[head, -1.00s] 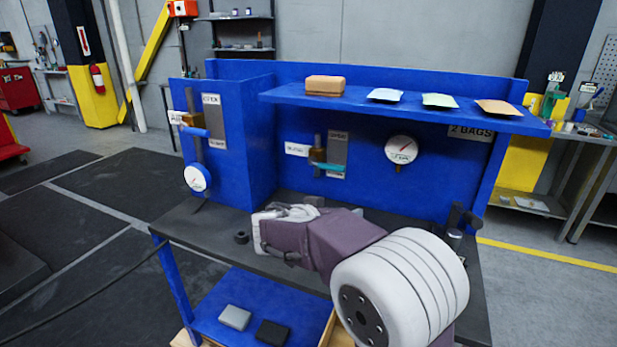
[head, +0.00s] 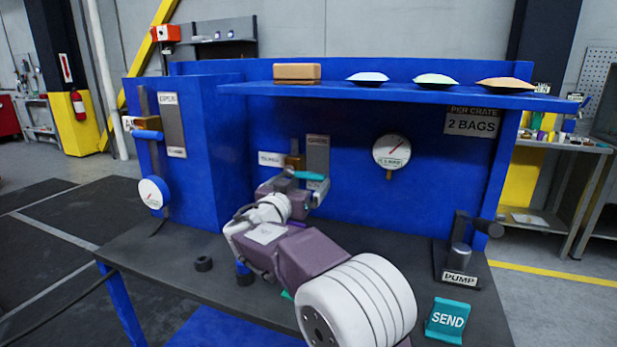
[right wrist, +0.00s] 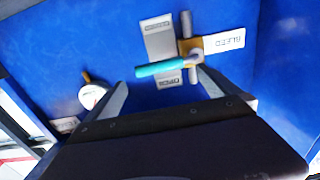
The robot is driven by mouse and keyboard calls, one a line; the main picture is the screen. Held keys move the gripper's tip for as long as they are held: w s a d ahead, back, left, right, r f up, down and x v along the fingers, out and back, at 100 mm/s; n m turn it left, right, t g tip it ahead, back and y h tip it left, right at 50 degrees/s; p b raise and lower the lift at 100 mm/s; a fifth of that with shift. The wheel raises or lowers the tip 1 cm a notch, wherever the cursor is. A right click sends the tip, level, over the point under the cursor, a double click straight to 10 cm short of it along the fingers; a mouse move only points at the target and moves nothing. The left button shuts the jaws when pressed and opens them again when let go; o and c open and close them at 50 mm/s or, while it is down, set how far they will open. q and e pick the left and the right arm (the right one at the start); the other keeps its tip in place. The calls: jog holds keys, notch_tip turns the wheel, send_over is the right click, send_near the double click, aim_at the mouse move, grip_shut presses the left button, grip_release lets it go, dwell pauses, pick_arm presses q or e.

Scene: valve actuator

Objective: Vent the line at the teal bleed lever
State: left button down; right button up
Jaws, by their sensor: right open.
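The teal bleed lever (head: 309,175) sticks out to the right from a brass valve body (head: 293,161) on the blue back panel. In the right wrist view the lever (right wrist: 160,68) lies sideways just ahead of the fingertips, beside its OPEN/CLOSED plate (right wrist: 160,40) and the BLEED label (right wrist: 224,38). My right gripper (head: 306,186) is open and empty, its fingers close to the lever; I cannot tell whether they touch it. The right arm hides part of the valve from the head. My left gripper is out of view.
A round gauge (head: 391,151) hangs right of the valve. A blue lever (head: 147,134) and another gauge (head: 153,193) are on the left panel. The shelf (head: 390,97) overhangs above. A PUMP block (head: 460,262) and a teal SEND sign (head: 447,320) stand at the right.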

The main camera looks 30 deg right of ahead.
aim_at(309, 175)
jog(key=x, duration=0.5)
jog(key=shift+p, duration=0.35)
jog(key=shift+c, duration=0.3)
jog(key=c, duration=2)
